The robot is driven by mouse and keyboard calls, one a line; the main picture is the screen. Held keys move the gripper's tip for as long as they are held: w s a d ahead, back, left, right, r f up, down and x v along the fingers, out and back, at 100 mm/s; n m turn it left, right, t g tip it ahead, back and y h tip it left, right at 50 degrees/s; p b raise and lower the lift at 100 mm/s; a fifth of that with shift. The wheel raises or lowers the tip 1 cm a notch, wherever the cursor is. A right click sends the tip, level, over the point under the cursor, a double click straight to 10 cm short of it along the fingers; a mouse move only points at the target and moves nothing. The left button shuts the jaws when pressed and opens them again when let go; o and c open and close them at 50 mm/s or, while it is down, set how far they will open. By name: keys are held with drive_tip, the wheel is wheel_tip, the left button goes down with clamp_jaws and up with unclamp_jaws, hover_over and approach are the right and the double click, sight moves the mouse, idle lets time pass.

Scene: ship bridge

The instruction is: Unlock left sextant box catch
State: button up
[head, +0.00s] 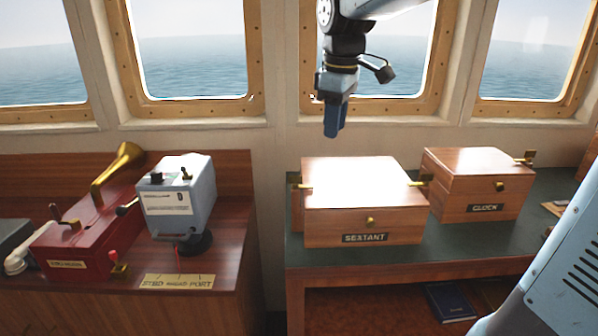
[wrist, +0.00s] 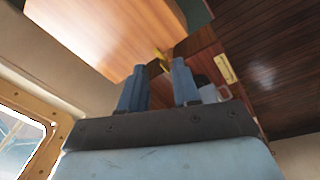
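My gripper (head: 334,134) hangs above the box's back left part, fingers pointing down, apart from the box. In the wrist view my gripper (wrist: 157,66) has its two blue fingers apart with nothing held between them. Beyond the fingertips a brass piece, apparently the left catch (wrist: 161,55), shows beside the box (wrist: 105,30).
A CLOCK box (head: 478,190) stands right of the sextant box. A red horn box (head: 90,235) and a grey control unit (head: 178,195) stand on the left desk. A gap separates desk and table (head: 420,258). Windows (head: 195,50) are behind.

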drive_tip(key=w+a+f+n+g, duration=0.2)
drive_tip(key=w+a+n, duration=0.4)
drive_tip(key=w+a, duration=0.2)
approach(301, 182)
drive_tip(key=f, duration=0.2)
drive_tip(key=a+f, duration=0.1)
drive_tip(key=f, duration=0.4)
drive_tip(key=shift+w+a, duration=0.1)
drive_tip(key=shift+a, duration=0.2)
clamp_jaws()
